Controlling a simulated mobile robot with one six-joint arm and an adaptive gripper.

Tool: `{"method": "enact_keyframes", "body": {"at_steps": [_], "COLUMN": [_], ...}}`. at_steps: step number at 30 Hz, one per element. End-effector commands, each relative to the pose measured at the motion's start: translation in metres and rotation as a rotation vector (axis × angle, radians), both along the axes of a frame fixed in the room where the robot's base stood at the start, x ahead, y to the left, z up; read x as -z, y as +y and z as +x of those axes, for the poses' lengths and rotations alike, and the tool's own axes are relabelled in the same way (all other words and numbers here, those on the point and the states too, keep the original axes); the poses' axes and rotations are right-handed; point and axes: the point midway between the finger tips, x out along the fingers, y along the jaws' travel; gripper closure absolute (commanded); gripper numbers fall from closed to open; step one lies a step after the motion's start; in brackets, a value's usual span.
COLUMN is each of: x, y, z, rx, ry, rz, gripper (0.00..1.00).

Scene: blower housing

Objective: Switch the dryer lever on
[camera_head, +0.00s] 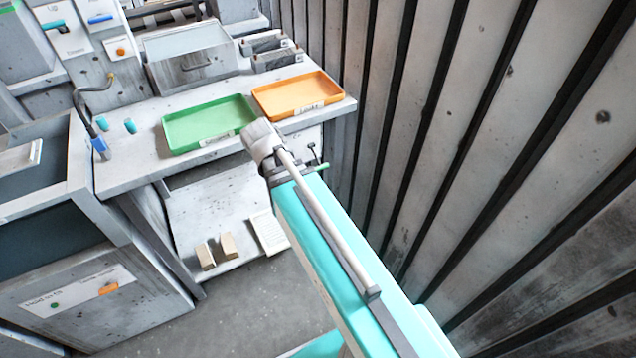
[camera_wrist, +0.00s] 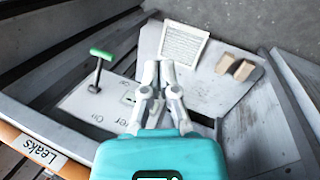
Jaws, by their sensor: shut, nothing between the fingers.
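The dryer lever, a dark stem with a green T-shaped handle (camera_wrist: 101,54), stands at the left in the wrist view, beside a panel with partly hidden lettering that reads "er On". Its green handle (camera_head: 319,168) also shows just right of my arm in the head view, largely hidden below. My gripper (camera_wrist: 158,66) is shut and empty, pointing away from the camera. In the picture it is right of the lever and apart from it. In the head view my arm hides the fingers.
An orange tray (camera_head: 296,96) and a green tray (camera_head: 207,122) sit on the bench top. Two tan blocks (camera_wrist: 235,66) and a printed sheet (camera_wrist: 184,43) lie on the lower shelf. A ribbed metal wall (camera_head: 440,130) runs close along my arm's right side.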

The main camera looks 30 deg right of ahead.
Motion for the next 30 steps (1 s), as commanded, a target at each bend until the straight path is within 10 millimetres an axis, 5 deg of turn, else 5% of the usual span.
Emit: {"method": "enact_keyframes", "body": {"at_steps": [1, 9, 30], "x": [0.019, 0.058, 0.135], "y": [-0.004, -0.026, -0.065], "z": [0.004, 0.019, 0.059], "rx": [-0.026, -0.158, -0.435], "ry": [0.011, 0.077, 0.341], "rz": [-0.032, -0.209, -0.654], "gripper": [1.0, 1.0, 1.0]}}
